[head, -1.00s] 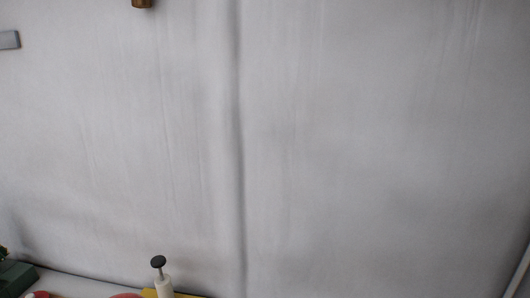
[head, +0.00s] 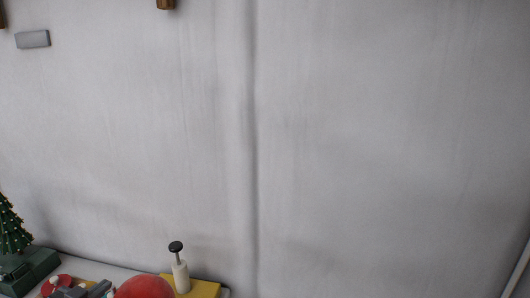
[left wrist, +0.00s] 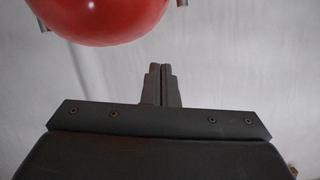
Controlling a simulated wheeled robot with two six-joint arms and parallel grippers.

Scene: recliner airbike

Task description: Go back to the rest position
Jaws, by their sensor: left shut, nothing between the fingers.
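My left gripper (left wrist: 161,85) shows in the left wrist view with its two dark fingers together and nothing between them. A large round red object (left wrist: 100,12) is at the top of that view, beyond and above the fingertips, apart from them in the picture. A red dome (head: 145,288) shows at the bottom of the head view. Dark grey parts (head: 82,291) lie left of it; I cannot tell whether they belong to my left gripper. My right gripper is in neither view.
A small decorated tree on a green base (head: 32,265) stands at lower left. A white post with a black knob (head: 180,272) rises from a yellow block (head: 206,288). A grey block (head: 33,39) is on the pale wall (head: 380,150). The wall fills most of the head view.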

